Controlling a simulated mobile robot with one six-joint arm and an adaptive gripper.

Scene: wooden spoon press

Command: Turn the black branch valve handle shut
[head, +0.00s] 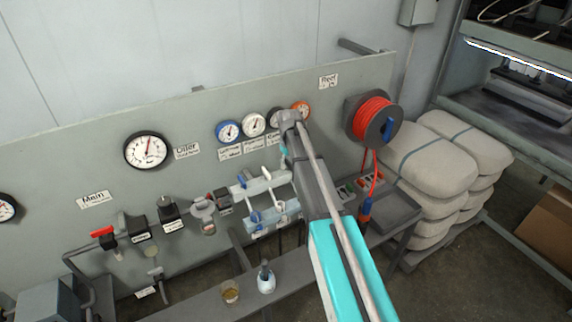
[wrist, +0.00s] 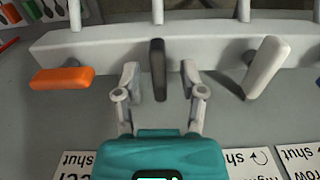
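The black branch valve handle (wrist: 157,58) stands lengthwise in the wrist view, at the middle of a pale grey manifold bar (wrist: 105,44). My gripper (wrist: 160,78) is open, with one finger on each side of the black handle. Gaps show between the handle and both fingers, so I see no grip on it. In the head view my arm hides the black handle and most of the gripper; the manifold (head: 262,185) shows beside the arm.
In the wrist view an orange handle (wrist: 62,78) lies crosswise at left, and a white handle (wrist: 267,67) is tilted at right. Labels reading "shut" (wrist: 250,162) are below. The head view shows a red hose reel (head: 374,119), gauges (head: 147,150) and stacked sacks (head: 440,165).

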